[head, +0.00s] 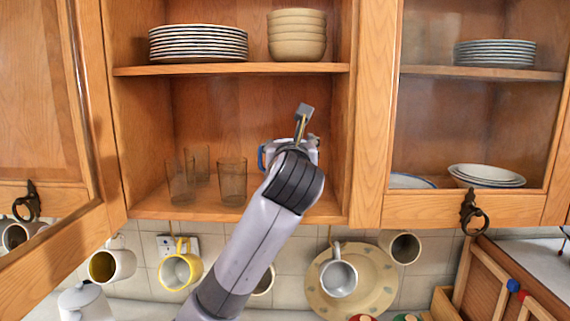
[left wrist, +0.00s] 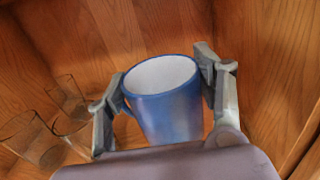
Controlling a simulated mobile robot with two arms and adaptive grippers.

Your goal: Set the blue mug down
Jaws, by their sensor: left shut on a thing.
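The blue mug (left wrist: 170,112), white inside, sits between the two fingers of my left gripper (left wrist: 160,78) in the left wrist view. The fingers are shut on it from both sides. The mug looks upright or nearly so. In the head view my left gripper (head: 292,142) is inside the open cabinet, above the lower shelf (head: 160,206). Only a blue edge of the mug (head: 261,157) shows there; my wrist hides the rest. I cannot tell whether its base touches the shelf. My right gripper is not in view.
Several clear glasses (head: 232,181) stand on the lower shelf left of the mug. The upper shelf (head: 230,69) holds stacked plates (head: 198,43) and bowls (head: 297,36). The left door (head: 45,100) is open; the cabinet's side wall is close on the right. Mugs hang below.

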